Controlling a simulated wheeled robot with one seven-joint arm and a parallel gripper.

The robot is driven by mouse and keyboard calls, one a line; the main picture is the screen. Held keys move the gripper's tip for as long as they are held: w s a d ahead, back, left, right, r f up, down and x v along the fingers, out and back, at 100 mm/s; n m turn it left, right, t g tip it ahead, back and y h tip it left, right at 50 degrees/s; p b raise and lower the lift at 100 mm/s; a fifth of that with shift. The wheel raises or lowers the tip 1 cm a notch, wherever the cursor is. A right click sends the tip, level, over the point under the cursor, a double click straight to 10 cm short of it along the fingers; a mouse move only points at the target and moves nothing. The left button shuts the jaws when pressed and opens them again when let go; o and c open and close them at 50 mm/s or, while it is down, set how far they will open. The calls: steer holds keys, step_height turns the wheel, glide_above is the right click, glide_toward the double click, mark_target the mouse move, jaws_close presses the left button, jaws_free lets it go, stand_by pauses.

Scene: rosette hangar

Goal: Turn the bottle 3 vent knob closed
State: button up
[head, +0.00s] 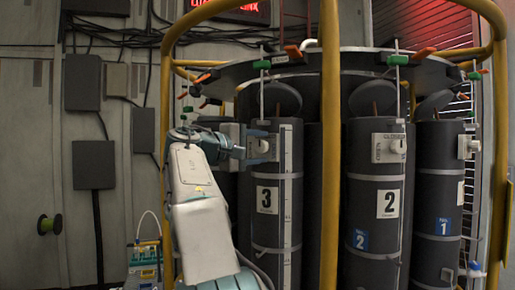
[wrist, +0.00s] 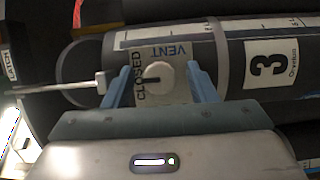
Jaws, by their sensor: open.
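Bottle 3 (head: 265,230) is a dark upright cylinder with a white "3" label, left of the yellow post. In the wrist view its vent knob (wrist: 165,72) is round and off-white, on a pale plate lettered CLOSED and VENT. A short dark mark on the knob lies roughly level in that view, on the side towards CLOSED. My gripper (wrist: 158,69) is open, with one blue finger on each side of the knob. I cannot tell whether the fingers touch it. In the head view my gripper (head: 262,146) is at the upper part of bottle 3 and partly hides the knob.
Bottle 2 (head: 377,225) and another dark bottle (head: 437,210) stand to the right. A yellow post (head: 330,150) rises just right of bottle 3. A dark ring (head: 310,68) with green-handled rods crosses above the bottles. A white rod (wrist: 60,88) lies left of my gripper.

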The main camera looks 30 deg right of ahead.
steer(key=s+a+b, duration=0.2)
steer(key=a, duration=1.1)
steer(key=shift+a, duration=0.35)
